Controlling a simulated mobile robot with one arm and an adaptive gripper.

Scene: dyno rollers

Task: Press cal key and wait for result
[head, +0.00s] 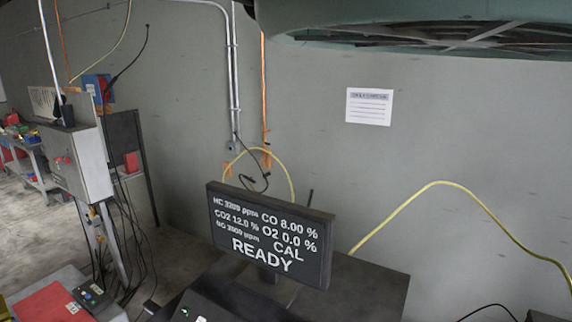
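A black display (268,233) stands on a dark cabinet (365,285) at the lower middle of the head view. Its white text gives HC, CO 8.00 %, CO2 12.0 %, O2 0.0 % and a NO value in ppm, with "CAL READY" at the bottom. The small HC and NO digits are hard to read. Below the display, a dark console (205,308) with a small green light is cut off by the bottom edge. I cannot make out a cal key on it. My gripper is not in view.
A yellow hose (440,184) arches behind the cabinet at right. A grey control box (76,160) on a post stands at left. A small button box (92,296) sits by a red panel (47,303) at lower left. A paper notice (369,106) hangs on the wall.

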